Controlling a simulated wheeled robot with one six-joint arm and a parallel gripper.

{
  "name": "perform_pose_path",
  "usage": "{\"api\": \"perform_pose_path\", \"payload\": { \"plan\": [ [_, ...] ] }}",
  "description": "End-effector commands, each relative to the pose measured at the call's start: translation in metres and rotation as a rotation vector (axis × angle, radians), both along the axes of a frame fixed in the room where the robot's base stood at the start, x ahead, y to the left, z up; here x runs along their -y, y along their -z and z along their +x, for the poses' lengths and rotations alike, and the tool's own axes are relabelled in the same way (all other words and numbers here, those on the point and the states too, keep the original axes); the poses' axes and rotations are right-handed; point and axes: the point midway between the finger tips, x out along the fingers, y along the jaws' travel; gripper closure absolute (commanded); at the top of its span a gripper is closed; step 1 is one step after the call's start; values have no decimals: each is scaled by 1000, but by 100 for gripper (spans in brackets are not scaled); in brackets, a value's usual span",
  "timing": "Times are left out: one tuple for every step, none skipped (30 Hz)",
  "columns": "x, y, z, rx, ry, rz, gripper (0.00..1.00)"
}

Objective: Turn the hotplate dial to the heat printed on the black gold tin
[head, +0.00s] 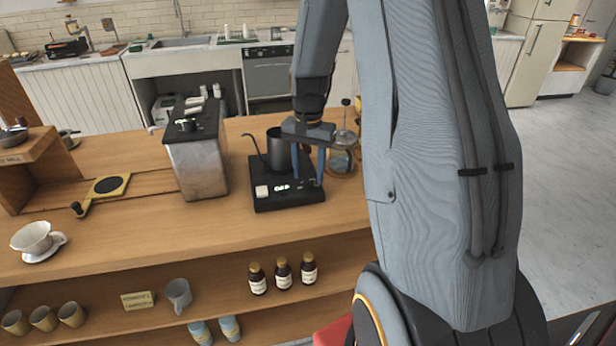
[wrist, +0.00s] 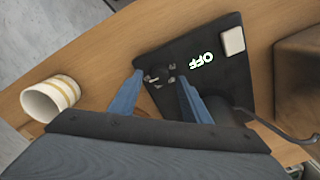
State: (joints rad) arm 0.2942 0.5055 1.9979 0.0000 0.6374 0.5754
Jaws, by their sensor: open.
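The black hotplate (head: 262,204) stands on the wooden counter with a dark gooseneck kettle (head: 279,150) on it. In the wrist view the hotplate (wrist: 205,85) shows a lit display (wrist: 202,60) reading OFF. The dark dial (wrist: 158,75) sits beside the display and has a light mark. My gripper (head: 308,182) is over the front right of the hotplate. In the wrist view my gripper (wrist: 160,76) is open, with one blue finger on each side of the dial; contact is not clear. I cannot make out a black gold tin in either view.
A glass press (head: 342,158) stands close right of my gripper. A metal box (head: 200,165) stands left of the hotplate. A striped cup (wrist: 43,103) shows in the wrist view. Several brown bottles (head: 283,273) stand on the lower shelf. The front counter strip is clear.

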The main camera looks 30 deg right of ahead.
Motion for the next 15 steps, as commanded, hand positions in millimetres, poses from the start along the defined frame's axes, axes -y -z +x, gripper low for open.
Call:
{"api": "perform_pose_path", "payload": {
  "plan": [
    [0,-7,1,4,0,-2,57],
    [0,-12,2,6,0,-2,57],
    [0,-19,2,5,0,-1,57],
    [1,-24,2,6,0,-2,57],
    [0,-28,2,5,0,-1,57],
    [0,-34,1,5,0,-1,57],
    [0,-38,2,6,0,-2,57],
    [0,-42,2,4,0,-2,57],
    [0,-46,2,5,0,-1,57],
    [0,-50,1,4,0,-2,57],
    [0,-52,1,3,0,-1,57],
    [0,-55,1,3,0,-1,57],
    [0,-56,1,3,0,0,57],
    [0,-57,1,2,0,-1,57],
    [0,-58,1,1,0,0,57]
  ]
}}
